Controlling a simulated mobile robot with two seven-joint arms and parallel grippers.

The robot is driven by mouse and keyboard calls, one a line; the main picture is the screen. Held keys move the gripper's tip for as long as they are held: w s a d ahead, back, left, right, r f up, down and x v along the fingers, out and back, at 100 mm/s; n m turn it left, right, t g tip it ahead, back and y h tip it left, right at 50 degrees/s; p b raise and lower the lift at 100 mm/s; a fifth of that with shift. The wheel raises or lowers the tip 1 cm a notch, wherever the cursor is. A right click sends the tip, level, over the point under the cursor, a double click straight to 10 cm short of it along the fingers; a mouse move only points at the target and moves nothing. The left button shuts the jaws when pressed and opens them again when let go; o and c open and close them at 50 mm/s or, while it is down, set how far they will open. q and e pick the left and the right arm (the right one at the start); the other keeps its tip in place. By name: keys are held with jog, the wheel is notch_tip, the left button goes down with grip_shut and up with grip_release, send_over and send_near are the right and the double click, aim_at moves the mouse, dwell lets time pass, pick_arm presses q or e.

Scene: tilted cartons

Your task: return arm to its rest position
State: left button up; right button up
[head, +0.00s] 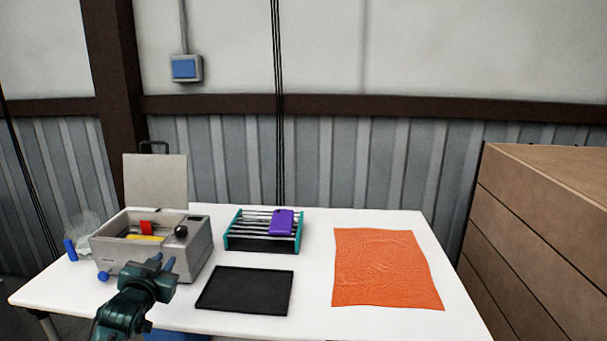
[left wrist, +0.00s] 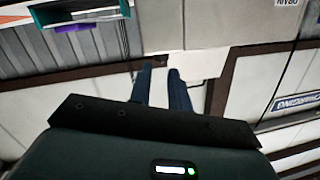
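My left arm comes in from the lower left of the head view. Its dark green left gripper (head: 163,260) shows in front of the grey box at the table's front left. In the left wrist view the two dark blue fingers of the left gripper (left wrist: 160,68) stand apart with a clear gap between them. Nothing is held between them. The right arm and right gripper are not in view.
The white table (head: 370,321) bears an open grey box (head: 195,255) with red and yellow things inside, a teal rack (head: 233,230) with a purple item (head: 283,222), a black tray (head: 245,290) and an orange cloth (head: 385,268). A brown carton stack (head: 520,235) stands right.

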pick_arm(q)
jog(key=s+d+f+g+h, duration=0.2)
jog(key=s+d+f, duration=0.4)
jog(key=s+f, duration=0.4)
jog(key=s+d+f+g+h, duration=0.1)
jog(key=s+d+f, duration=0.2)
jog(key=s, duration=0.6)
jog(key=s+d+f+g, duration=0.1)
jog(key=s+d+f, duration=0.3)
jog(key=s, duration=0.5)
jog(key=s+d+f+g+h, duration=0.1)
jog(key=s+d+f, duration=0.2)
jog(key=s+d, duration=0.2)
jog(key=s, duration=0.3)
jog(key=shift+s+d+f+g+h, duration=0.2)
jog(key=shift+s+f+g+h, duration=0.1)
jog(key=shift+s+g, duration=0.1)
